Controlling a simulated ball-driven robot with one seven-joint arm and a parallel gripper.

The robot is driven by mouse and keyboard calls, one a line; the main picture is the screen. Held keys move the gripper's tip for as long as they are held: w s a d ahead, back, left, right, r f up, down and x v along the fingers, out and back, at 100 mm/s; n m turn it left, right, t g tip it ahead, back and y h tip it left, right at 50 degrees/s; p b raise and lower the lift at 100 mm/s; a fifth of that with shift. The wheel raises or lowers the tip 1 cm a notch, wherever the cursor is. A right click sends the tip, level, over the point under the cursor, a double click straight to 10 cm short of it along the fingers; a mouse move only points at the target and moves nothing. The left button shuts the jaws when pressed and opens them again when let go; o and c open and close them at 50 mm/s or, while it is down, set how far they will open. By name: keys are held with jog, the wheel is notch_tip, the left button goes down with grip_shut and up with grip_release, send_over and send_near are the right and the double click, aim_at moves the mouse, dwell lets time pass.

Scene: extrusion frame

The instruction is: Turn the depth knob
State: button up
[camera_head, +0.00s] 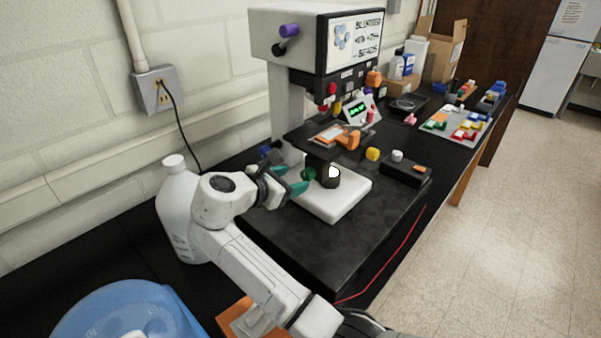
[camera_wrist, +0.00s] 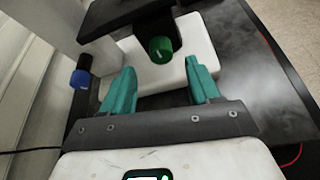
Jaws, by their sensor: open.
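A green knob (camera_head: 308,174) sits low on the front of the microscope-like machine (camera_head: 336,85), under its stage. In the wrist view the green knob (camera_wrist: 161,50), with a light mark on its face, lies ahead of my gripper (camera_wrist: 158,72) and lines up with the gap between the teal fingers. My gripper (camera_head: 292,181) is open and empty, and the fingers look apart from the knob. A blue knob (camera_wrist: 80,79) is on the machine's left side, outside the fingers. I see no label telling which knob sets depth.
The machine's white base (camera_head: 340,198) lies close beyond the fingers, and the dark stage (camera_head: 310,137) overhangs the green knob. A white jug (camera_head: 176,205) stands close behind my arm. A small black box (camera_head: 405,174) and a red cable (camera_head: 395,255) are to the right.

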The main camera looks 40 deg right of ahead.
aim_at(305, 175)
jog(key=p+x, duration=0.1)
jog(key=x, duration=0.4)
jog(key=shift+d+f, duration=0.15)
jog(key=shift+d, duration=0.25)
jog(key=c, duration=1)
